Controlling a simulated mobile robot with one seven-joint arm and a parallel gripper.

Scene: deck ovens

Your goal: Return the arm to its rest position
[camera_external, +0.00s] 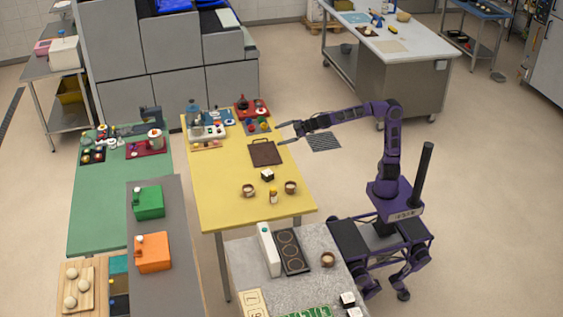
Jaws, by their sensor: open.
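My arm is purple and reaches left from its base over the right edge of the yellow table (215,180). My gripper (283,133) is open, with its two fingers spread. It hovers near the table's right edge, above and to the right of a dark brown board (265,154). I see nothing between the fingers. The arm is stretched out roughly level, with its elbow raised above the base.
The yellow table holds bowls (249,190), a small bottle (273,196) and a red tray (252,108). A grey counter (245,283) with a dark hob (291,251) stands in front. Open floor (480,170) lies right of my base.

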